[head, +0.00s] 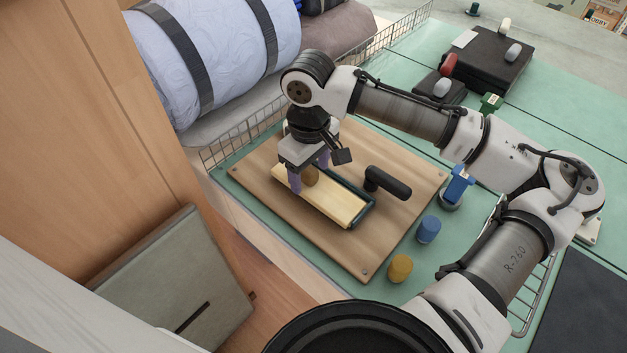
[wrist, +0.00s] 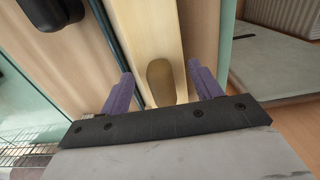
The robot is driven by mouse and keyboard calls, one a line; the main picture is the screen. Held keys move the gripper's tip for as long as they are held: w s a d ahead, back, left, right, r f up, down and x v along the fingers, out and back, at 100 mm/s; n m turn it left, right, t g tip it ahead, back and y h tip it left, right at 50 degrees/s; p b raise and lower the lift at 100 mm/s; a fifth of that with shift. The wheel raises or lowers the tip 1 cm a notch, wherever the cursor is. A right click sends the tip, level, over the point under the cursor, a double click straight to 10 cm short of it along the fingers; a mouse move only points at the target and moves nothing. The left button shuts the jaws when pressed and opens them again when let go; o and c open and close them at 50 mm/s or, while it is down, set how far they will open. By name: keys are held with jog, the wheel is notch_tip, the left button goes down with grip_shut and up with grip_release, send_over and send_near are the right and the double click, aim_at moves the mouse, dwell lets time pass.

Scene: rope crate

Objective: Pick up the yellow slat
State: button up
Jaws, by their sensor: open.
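The yellow slat (head: 335,203) is a long pale yellow board lying on a wooden board, with a brownish-yellow knob (head: 311,176) standing near its far-left end. A dark green edge (head: 362,205) runs along the slat's right side and near end. My gripper (head: 309,174) is open above that end, its purple fingers on either side of the knob. In the wrist view, my gripper's fingers (wrist: 161,82) flank the knob (wrist: 160,78) and the slat (wrist: 151,30), with visible gaps to the knob. I cannot tell whether the fingertips touch the slat.
The wooden board (head: 388,162) carries a black handle (head: 388,182) right of the slat. A blue cylinder (head: 428,229), a yellow cylinder (head: 400,268) and a blue-topped item (head: 458,183) stand beside it. A wire rail (head: 232,147) and a large bedroll (head: 215,55) lie behind.

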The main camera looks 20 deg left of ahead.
aim_at(310, 169)
jog(key=shift+f, duration=0.65)
jog(key=c, duration=1)
notch_tip(310, 169, up, 20)
jog(key=shift+r, duration=0.1)
jog(key=shift+c, duration=0.2)
